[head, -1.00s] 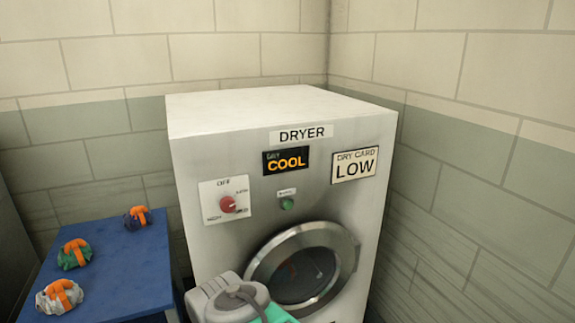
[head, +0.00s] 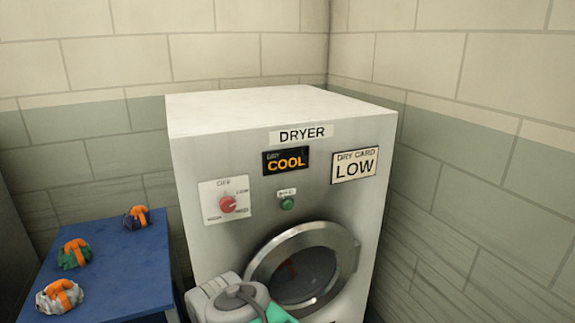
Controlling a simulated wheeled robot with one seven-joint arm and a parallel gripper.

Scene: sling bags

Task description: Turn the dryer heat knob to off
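The dryer (head: 235,130) is a white and grey box with a round glass door at its front. Its heat knob (head: 228,204) is a red dial on a white plate (head: 208,187) at the upper left of the front. OFF is printed at the top of the plate, with smaller labels around the dial; its exact pointer position is too small to tell. My arm shows at the bottom centre, below the knob and in front of the dryer. My gripper's fingers are not in view.
A display (head: 286,160) reads COOL, and a card (head: 355,165) reads LOW. A green button (head: 287,203) sits right of the knob. A blue table (head: 115,265) at left holds several bundles with orange straps, one of them green (head: 74,254). Walls close in behind and at right.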

